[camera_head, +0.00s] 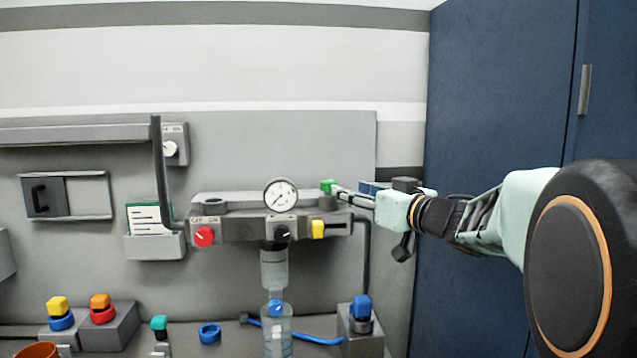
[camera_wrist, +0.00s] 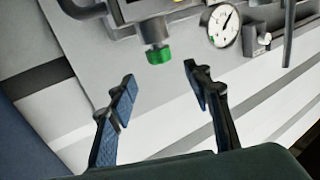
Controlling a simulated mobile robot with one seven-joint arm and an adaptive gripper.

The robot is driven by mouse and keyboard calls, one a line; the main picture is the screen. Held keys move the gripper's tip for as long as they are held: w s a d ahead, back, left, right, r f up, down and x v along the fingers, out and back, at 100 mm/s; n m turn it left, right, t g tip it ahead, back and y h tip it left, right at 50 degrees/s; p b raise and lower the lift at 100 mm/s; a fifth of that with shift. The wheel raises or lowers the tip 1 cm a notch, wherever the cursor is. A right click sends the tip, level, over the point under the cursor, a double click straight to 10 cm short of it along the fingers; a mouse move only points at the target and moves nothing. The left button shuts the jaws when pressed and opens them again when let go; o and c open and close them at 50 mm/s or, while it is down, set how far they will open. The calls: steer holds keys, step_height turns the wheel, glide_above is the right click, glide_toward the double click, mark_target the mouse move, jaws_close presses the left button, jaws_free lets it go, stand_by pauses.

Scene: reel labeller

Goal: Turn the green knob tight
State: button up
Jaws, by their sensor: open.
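The green knob (camera_head: 328,186) sits on top of the grey manifold block (camera_head: 245,229), right of the round gauge (camera_head: 280,195). In the wrist view the green knob (camera_wrist: 159,56) is on a short grey stem, beyond my fingertips and roughly between them. My gripper (camera_head: 342,193) comes in from the right, close to the knob in the head view. In the wrist view my gripper (camera_wrist: 160,88) is open with nothing between its two fingers. The fingers look apart from the knob. The gauge also shows in the wrist view (camera_wrist: 224,25).
A red knob (camera_head: 204,236), a black knob (camera_head: 282,234) and a yellow knob (camera_head: 318,229) are on the manifold's front. A blue cabinet (camera_head: 490,100) is behind my arm. Coloured knobs on blocks sit below.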

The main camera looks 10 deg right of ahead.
mark_target(334, 184)
steer(key=x, duration=1)
steer(key=c, duration=1.2)
